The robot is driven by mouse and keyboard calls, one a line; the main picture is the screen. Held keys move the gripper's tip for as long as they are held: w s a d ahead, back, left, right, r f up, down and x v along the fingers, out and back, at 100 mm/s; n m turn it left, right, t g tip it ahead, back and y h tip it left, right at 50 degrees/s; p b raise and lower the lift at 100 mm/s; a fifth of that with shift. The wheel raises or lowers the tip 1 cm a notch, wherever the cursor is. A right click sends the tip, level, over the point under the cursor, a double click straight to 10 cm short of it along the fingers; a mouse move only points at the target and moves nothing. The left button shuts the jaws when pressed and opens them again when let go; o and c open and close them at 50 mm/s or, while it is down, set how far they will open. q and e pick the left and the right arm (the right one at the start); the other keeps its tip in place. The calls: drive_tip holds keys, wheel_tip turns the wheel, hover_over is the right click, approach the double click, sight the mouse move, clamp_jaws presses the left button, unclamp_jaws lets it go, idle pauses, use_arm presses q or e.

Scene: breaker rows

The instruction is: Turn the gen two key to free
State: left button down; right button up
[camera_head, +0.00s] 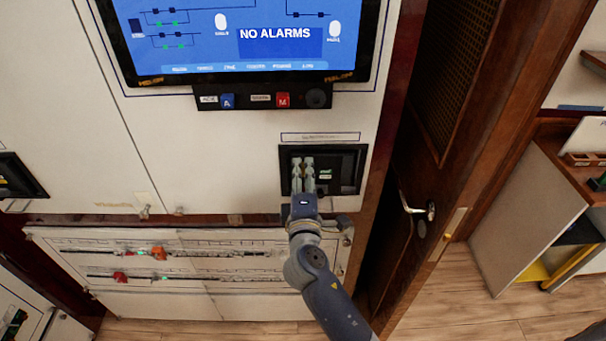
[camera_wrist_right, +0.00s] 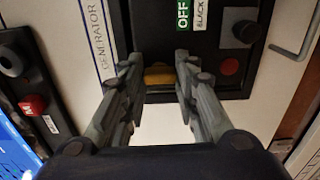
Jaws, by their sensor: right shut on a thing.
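My right gripper (camera_head: 303,162) reaches up to a black control panel (camera_head: 346,170) on the white cabinet front. The piece sits at the edge of the black panel (camera_wrist_right: 215,82). A green OFF label (camera_wrist_right: 183,14) shows beside it. The label for gen two cannot be read, and the key's exact setting cannot be told. My left gripper is not in view.
A screen (camera_head: 250,40) reading NO ALARMS is above, with a strip holding a blue switch (camera_head: 227,101) and a red switch (camera_head: 283,100) below it. A breaker panel (camera_head: 190,265) is low on the left. A wooden door with a handle (camera_head: 418,208) stands close on the right.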

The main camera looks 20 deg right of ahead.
drive_tip(key=o, duration=0.9)
drive_tip(key=shift+r, duration=0.15)
drive_tip(key=shift+o, duration=0.8)
drive_tip(key=shift+w+d, duration=0.1)
drive_tip(key=shift+s, duration=0.2)
drive_tip(key=v, duration=1.1)
drive_tip(key=shift+s, duration=0.3)
